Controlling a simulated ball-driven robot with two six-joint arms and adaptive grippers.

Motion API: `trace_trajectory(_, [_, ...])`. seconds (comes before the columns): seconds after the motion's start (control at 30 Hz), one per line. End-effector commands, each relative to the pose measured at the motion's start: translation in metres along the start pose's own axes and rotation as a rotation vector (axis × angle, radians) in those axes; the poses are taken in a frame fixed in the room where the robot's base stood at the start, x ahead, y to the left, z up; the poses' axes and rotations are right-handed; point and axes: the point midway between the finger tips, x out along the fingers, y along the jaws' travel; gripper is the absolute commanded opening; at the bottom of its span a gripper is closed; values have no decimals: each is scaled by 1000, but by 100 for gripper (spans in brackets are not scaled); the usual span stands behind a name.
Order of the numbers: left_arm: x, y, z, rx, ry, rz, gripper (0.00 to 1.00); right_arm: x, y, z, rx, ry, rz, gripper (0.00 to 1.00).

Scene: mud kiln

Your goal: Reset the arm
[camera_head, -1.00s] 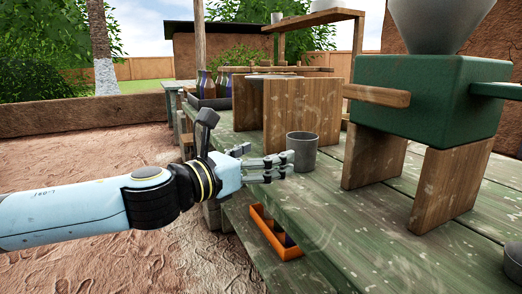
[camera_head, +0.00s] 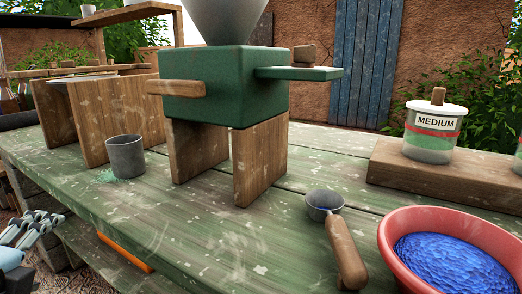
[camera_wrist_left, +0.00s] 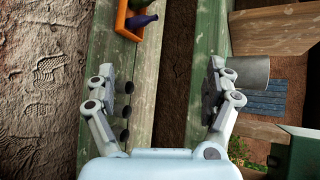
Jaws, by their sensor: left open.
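My left gripper (camera_head: 32,230) shows at the left edge of the head view, beside the front edge of the green table (camera_head: 200,225). In the left wrist view my left gripper (camera_wrist_left: 168,95) is open, its fingers wide apart with nothing between them. A grey cup (camera_head: 126,157) stands upright on the table with green grains by its base. In the wrist view the cup (camera_wrist_left: 248,72) lies just beyond the right-hand finger. My right gripper is not in view.
A green hopper box (camera_head: 215,88) stands on wooden legs. A scoop (camera_head: 340,240) lies near a red bowl (camera_head: 400,250) of blue grains. A jar labelled MEDIUM (camera_head: 432,135) stands on a wooden block (camera_head: 400,172). An orange tray (camera_wrist_left: 122,22) holds dark bottles.

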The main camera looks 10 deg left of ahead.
Motion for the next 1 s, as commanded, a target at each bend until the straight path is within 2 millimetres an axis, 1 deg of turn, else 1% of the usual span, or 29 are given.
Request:
trace_trajectory(0.03, [-12,29,-8,-223,-9,130,86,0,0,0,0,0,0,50])
trace_trajectory(0.1, [-30,62,-20,-480,-35,289,86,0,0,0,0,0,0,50])
trace_trajectory(0.17, [-46,84,-32,-658,-65,405,86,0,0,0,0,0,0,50])
trace_trajectory(0.2, [-57,97,-40,-760,-88,477,86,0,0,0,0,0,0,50])
trace_trajectory(0.3, [-84,122,-59,-981,-151,641,86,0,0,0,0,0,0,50])
trace_trajectory(0.37, [-101,134,-71,-1094,-192,732,86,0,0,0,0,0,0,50])
trace_trajectory(0.4, [-113,141,-78,-1164,-223,793,86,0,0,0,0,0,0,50])
trace_trajectory(0.47, [-131,149,-90,-1260,-271,880,86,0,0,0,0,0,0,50])
trace_trajectory(0.5, [-143,153,-97,-1320,-305,937,86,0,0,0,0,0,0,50])
trace_trajectory(0.6, [-120,177,-103,-1306,-316,933,86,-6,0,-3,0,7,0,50])
trace_trajectory(0.67, [-110,191,-107,-1304,-321,935,86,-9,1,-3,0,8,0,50])
trace_trajectory(0.77, [-94,218,-114,-1301,-332,942,86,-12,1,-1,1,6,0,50])
trace_trajectory(0.87, [-79,251,-120,-1298,-344,951,86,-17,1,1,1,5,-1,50])
trace_trajectory(0.97, [-66,291,-126,-1295,-359,961,86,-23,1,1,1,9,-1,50])
trace_trajectory(1.0, [-63,311,-127,-1293,-366,966,86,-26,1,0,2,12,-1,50])
